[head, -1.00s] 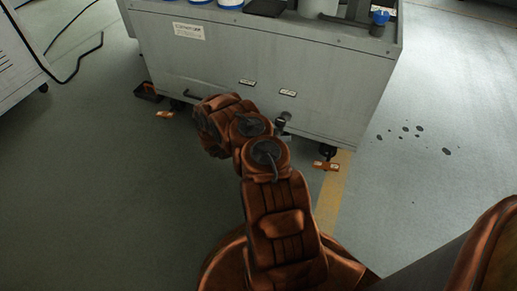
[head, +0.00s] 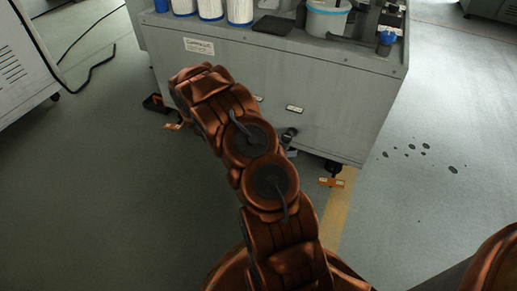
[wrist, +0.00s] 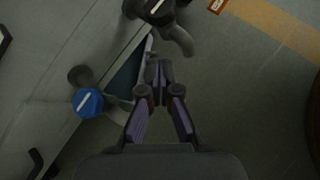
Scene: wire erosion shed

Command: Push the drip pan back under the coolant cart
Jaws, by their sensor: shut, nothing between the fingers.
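The coolant cart (head: 290,85) is a grey cabinet on castors in the head view. What looks like the drip pan (wrist: 126,76) shows in the wrist view as a dark teal strip with a pale edge, beside the cart's lower side. Most of it is hidden by the valves and my gripper. My gripper (wrist: 158,72) is shut and empty, its fingertips close to the pan's pale edge; I cannot tell whether they touch. In the head view my arm hides the gripper.
A blue-knobbed valve (wrist: 88,102) and a black-knobbed valve (wrist: 155,8) stick out near the fingers. Orange castor pedals (head: 331,182) stand at the cart's foot. White filters (head: 240,10) stand on top. Another grey cabinet (head: 22,65) is at left. Floor at right is clear, with dark spots (head: 425,147).

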